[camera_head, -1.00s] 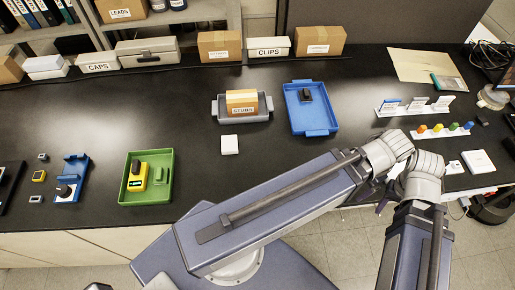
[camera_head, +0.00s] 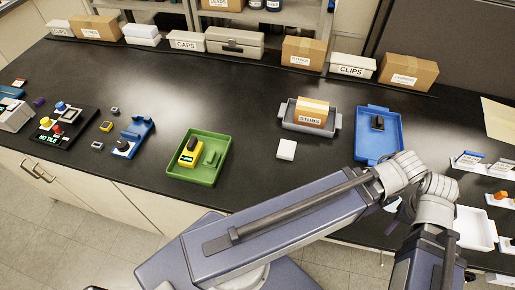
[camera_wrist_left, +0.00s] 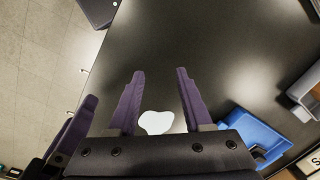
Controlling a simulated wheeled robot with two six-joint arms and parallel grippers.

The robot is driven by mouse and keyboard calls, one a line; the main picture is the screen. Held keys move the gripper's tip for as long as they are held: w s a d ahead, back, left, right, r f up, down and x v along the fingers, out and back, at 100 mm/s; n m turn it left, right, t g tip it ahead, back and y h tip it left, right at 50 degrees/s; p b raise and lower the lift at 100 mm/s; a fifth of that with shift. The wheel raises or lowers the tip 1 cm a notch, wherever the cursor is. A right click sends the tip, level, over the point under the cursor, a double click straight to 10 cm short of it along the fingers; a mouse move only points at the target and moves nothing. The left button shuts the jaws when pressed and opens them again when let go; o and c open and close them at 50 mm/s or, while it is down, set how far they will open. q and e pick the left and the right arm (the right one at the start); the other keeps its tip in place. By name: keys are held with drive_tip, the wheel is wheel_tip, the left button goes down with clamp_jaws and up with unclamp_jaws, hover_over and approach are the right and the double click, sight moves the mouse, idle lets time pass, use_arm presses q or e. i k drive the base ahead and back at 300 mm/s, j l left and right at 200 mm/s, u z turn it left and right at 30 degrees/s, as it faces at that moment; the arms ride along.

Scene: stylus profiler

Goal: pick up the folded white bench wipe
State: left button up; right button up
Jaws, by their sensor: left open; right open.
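In the left wrist view the bench wipe (camera_wrist_left: 156,122) is a small, irregular white shape on the dark bench. It shows between the fingers of my left gripper (camera_wrist_left: 160,74), which is open and empty; the gap in height is unclear. In the head view a white patch (camera_head: 393,203), apparently the wipe, lies near the front edge, partly hidden by my arm. My right gripper (camera_head: 392,224) shows only as small dark purple parts below the arm joints, open, with nothing seen in it.
A blue tray (camera_head: 362,148) with a black object lies behind the wipe. A grey tray (camera_head: 290,115) holds a STUBS box (camera_head: 312,110). A white square block (camera_head: 287,149) lies before it. A green tray (camera_head: 207,179) is farther left. A white tray (camera_head: 475,228) is right.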

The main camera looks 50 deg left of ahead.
sight(286, 149)
drive_tip(key=u, duration=1.35)
